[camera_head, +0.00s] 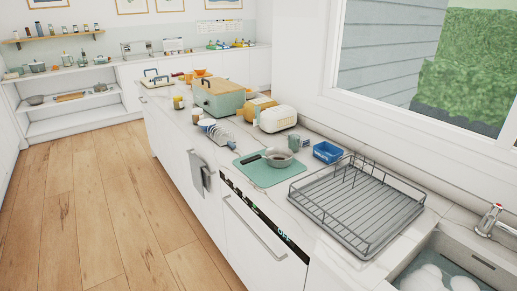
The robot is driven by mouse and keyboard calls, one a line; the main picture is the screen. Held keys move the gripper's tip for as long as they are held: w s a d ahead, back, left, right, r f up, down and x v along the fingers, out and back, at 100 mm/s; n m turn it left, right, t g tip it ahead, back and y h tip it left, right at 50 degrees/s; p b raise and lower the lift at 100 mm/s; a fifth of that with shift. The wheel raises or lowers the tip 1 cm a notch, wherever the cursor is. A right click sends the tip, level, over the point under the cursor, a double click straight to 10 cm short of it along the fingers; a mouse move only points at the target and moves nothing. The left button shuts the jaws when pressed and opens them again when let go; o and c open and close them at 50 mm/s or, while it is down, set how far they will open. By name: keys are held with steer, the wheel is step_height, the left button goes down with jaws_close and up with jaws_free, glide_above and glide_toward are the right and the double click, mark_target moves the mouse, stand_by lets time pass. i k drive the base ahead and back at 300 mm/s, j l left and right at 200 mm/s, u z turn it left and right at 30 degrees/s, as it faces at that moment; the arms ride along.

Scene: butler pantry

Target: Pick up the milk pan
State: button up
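A small metallic pan (279,157) with a dark handle pointing left, likely the milk pan, rests on a green mat (258,174) on the white counter. Its handle lies over the mat's left part. A grey-green cup or mug stands close behind it to the right (294,142). My gripper and arm are not in view. Other pots (37,66) stand on the far counter and shelf at the left.
A grey wire dish rack (360,212) and a sink (440,262) lie to the right of the mat. A blue tub (327,152) stands behind the mat. The wooden floor (95,215) is clear.

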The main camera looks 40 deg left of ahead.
mark_target(277, 157)
steer(key=i+j, duration=0.1)
steer(key=j, duration=0.5)
steer(key=i+j, duration=0.1)
steer(key=j, duration=0.45)
steer(key=i+j, duration=0.1)
steer(key=j, duration=0.5)
steer(key=i+j, duration=0.1)
steer(key=j, duration=0.45)
steer(key=i+j, duration=0.1)
steer(key=j, duration=0.5)
steer(key=i+j, duration=0.1)
steer(key=j, duration=0.5)
steer(key=i+j, duration=0.1)
steer(key=j, duration=0.45)
